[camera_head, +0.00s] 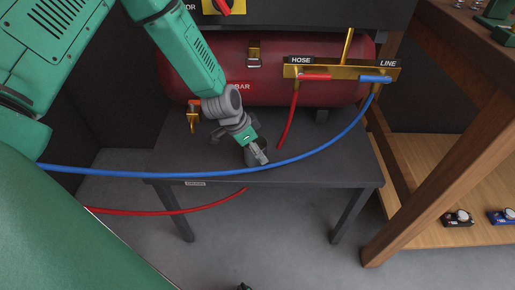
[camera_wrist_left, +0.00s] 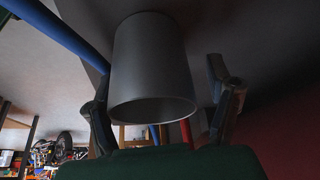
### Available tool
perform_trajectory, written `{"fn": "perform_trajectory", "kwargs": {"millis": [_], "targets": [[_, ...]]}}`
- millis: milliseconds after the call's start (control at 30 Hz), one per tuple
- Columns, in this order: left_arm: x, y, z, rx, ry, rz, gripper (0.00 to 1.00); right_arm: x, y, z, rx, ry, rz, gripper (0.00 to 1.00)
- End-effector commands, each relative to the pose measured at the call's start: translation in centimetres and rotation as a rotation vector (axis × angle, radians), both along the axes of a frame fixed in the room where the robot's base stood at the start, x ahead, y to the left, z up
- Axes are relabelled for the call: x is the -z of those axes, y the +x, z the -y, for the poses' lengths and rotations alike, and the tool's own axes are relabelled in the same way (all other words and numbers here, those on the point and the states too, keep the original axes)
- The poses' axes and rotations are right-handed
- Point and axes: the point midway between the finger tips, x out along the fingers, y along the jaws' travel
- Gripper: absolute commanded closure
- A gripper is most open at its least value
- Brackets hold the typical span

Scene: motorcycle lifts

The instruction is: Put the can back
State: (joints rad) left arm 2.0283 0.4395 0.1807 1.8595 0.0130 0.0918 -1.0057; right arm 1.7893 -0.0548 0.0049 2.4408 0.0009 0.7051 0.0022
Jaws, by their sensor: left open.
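The can is a plain dark grey cylinder (camera_wrist_left: 153,65) in the left wrist view, its open rim towards the camera and its far end against a dark surface. In the head view the can (camera_head: 251,159) is small and partly hidden by my left gripper, near the front edge of the dark table (camera_head: 190,160). My left gripper (camera_head: 260,151) is open, with one finger on each side of the can in the left wrist view. I cannot tell whether the fingers touch it. My right gripper is in neither view.
A blue hose (camera_head: 170,174) sags across the table front, close to my left gripper. A red hose (camera_head: 289,122) hangs from the brass hose rack (camera_head: 340,72). A red tank (camera_head: 270,72) stands behind. A wooden bench (camera_head: 440,180) is at the right. The table's right part is clear.

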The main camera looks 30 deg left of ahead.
Motion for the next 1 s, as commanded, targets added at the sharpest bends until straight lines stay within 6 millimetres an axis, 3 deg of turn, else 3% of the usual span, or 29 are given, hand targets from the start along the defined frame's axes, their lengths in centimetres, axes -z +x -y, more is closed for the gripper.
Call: {"fn": "perform_trajectory", "kwargs": {"millis": [300, 600, 767, 867, 967, 1000], "targets": [[-6.5, -2.1, -1.6, 0.0, -0.001, 0.003, 0.26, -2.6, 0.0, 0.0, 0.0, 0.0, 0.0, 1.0], [-10.1, -3.6, -2.7, 0.0, -0.001, 0.0, 0.26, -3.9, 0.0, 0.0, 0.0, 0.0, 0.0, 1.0], [-10.5, -3.8, -2.8, 0.0, -0.001, 0.0, 0.26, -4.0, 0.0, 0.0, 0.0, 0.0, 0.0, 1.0], [-9.5, -4.8, -2.3, -0.018, 0.006, -0.026, 0.26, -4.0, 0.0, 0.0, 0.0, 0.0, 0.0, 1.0], [-6.0, -8.6, -0.8, -0.101, 0.028, -0.107, 0.26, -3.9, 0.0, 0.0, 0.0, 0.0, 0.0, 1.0], [-4.3, -11.0, -0.1, -0.149, 0.042, -0.149, 0.26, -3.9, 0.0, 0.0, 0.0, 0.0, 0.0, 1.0]]}}
